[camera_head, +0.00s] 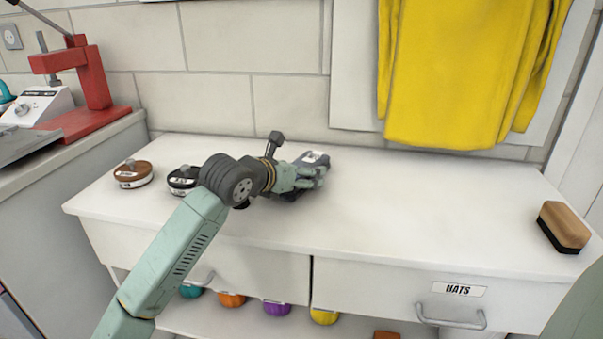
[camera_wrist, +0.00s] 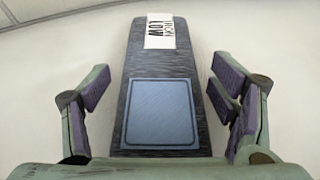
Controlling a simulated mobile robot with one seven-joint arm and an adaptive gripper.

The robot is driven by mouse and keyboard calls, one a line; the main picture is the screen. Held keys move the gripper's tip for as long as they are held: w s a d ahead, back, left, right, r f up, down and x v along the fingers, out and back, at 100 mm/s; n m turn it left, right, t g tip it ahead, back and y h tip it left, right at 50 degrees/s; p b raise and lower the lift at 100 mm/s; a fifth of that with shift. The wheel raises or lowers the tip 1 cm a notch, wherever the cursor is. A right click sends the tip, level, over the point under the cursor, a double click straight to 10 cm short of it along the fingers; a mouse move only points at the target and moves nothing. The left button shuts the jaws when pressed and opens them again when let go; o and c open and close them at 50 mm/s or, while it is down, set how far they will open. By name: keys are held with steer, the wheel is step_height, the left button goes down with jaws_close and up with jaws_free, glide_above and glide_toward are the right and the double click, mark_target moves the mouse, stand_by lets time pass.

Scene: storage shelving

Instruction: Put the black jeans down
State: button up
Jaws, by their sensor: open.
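The black jeans (camera_wrist: 158,60) appear as a dark grey folded bundle with a white label and a lighter blue square patch. They lie on the white cabinet top and also show in the head view (camera_head: 312,158), partly hidden behind my gripper. My gripper (camera_head: 318,176) is low over the cabinet top at the jeans. In the wrist view my gripper (camera_wrist: 160,92) has its two fingers spread, one on each side of the jeans, with gaps between fingers and cloth.
Two round tins, a brown one (camera_head: 133,173) and a black one (camera_head: 183,180), stand left of my arm. A wooden brush (camera_head: 564,227) sits at the right edge. Yellow cloth (camera_head: 470,70) hangs at the back. The white cabinet top (camera_head: 430,205) is clear right of my gripper.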

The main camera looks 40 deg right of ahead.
steer(key=shift+c, duration=0.5)
steer(key=shift+r, duration=0.1)
steer(key=c, duration=1.6)
step_height(320, 180, up, 10)
